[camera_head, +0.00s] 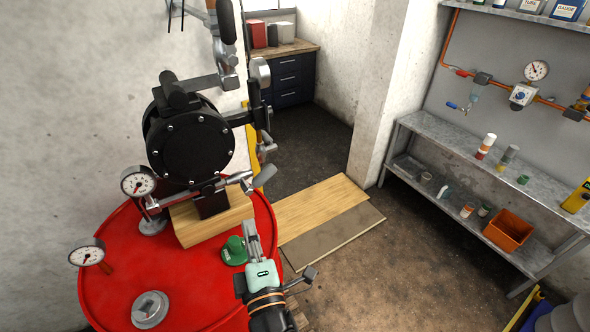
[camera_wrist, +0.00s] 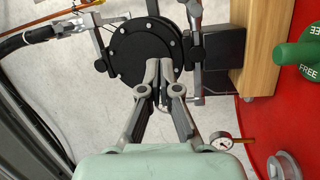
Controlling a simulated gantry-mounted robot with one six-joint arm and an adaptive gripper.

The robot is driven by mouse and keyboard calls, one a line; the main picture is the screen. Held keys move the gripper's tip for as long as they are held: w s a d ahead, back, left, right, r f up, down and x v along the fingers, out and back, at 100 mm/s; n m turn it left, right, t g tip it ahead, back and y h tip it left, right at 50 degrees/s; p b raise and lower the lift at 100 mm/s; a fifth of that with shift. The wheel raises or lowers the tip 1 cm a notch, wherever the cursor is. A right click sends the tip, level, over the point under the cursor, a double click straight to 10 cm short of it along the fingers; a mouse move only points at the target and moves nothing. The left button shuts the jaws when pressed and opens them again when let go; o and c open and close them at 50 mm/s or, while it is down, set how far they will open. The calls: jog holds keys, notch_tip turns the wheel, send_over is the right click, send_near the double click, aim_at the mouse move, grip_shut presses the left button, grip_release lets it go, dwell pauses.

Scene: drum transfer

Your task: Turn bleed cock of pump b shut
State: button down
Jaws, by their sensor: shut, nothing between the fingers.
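A black round pump (camera_head: 190,140) with bolts around its cover stands on a wooden block (camera_head: 215,218) on top of a red drum (camera_head: 130,250). In the wrist view the pump (camera_wrist: 135,50) lies beyond my fingertips. A grey lever handle (camera_head: 262,178) sticks out to the right at the pump's foot; I cannot tell whether it is the bleed cock. No letter b is readable. My gripper (camera_head: 250,228) is in front of the drum's right side, fingers toward the pump. In the wrist view my gripper (camera_wrist: 160,66) is shut and empty, its tips overlapping the pump's cover.
A green knob marked FREE (camera_wrist: 300,55) is on the drum, close to my gripper in the head view. Two gauges (camera_head: 138,182) (camera_head: 87,253) and a grey bung (camera_head: 150,308) are at the drum's left.

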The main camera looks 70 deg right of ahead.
aim_at(261, 179)
jog(key=s+d+r+n+t+h+p, duration=0.1)
jog(key=s+d+r+n+p, duration=0.15)
jog(key=d+n, duration=0.35)
jog(key=s+d+r+n+t+h+p, duration=0.1)
jog(key=s+d+n+p, duration=0.15)
jog(key=n, duration=0.55)
jog(key=s+d+f+n+y+p, duration=0.25)
jog(key=f+n+y, duration=0.35)
jog(key=f+n, duration=0.7)
jog(key=w+d+r+n+p, duration=0.2)
jog(key=w+d+r, duration=0.3)
jog(key=w, duration=0.4)
jog(key=shift+d+r+t+p, duration=0.3)
jog(key=shift+d+p, duration=0.05)
